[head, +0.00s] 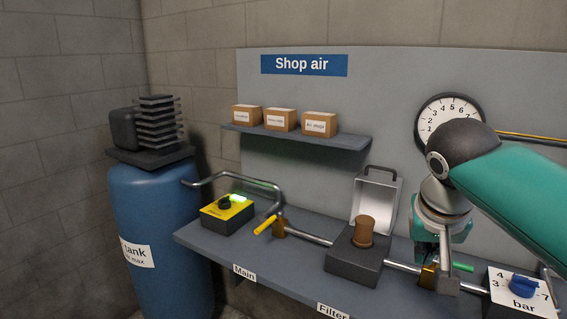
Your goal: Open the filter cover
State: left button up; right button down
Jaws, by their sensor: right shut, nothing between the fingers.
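The filter housing (352,265) is a dark box on the bench shelf, right of centre, above the "Filter" label. A brown cylindrical filter (364,231) stands upright on it. The grey filter cover (374,198) stands raised behind the brown filter, so the filter is exposed. My right gripper (434,258) points down, to the right of the housing and apart from the cover. It is shut and empty, close in the picture to a brass valve with a green handle (463,266). My left gripper is out of view.
A blue tank (160,240) stands at the left. A yellow switch box (227,211) and a yellow-handled valve (265,225) are on the shelf (290,262). A pressure regulator with a blue knob (523,286) is at the right. Small boxes (281,119) sit on the upper shelf.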

jog(key=w+a+f+n+g+y+p, duration=0.1)
jog(key=a+f, duration=0.2)
jog(key=f, duration=0.7)
jog(key=a+f+n+g+y, duration=0.1)
jog(key=a+f+y, duration=0.15)
jog(key=f, duration=0.85)
jog(key=w+a+f+n+g+y+p, duration=0.15)
jog(key=a+f, duration=0.25)
jog(key=f, duration=0.6)
jog(key=s+a+f+y, duration=0.1)
jog(key=s+f, duration=0.9)
jog(key=f, duration=0.3)
jog(key=shift+a+f+m, duration=0.3)
jog(key=shift+f+m, duration=0.1)
jog(key=shift+m, duration=0.05)
jog(key=c, duration=1.7)
grip_release()
jog(key=shift+m+g, duration=0.35)
jog(key=shift+m, duration=0.45)
jog(key=s+f, duration=0.2)
jog(key=s, duration=0.1)
jog(key=s+f, duration=0.2)
jog(key=s, duration=0.2)
jog(key=s+f+p, duration=0.1)
jog(key=s+f, duration=0.1)
jog(key=s, duration=0.2)
jog(key=shift+d, duration=0.2)
jog(key=shift+o, duration=1.1)
jog(key=shift+s, duration=0.25)
jog(key=shift+d+f, duration=0.1)
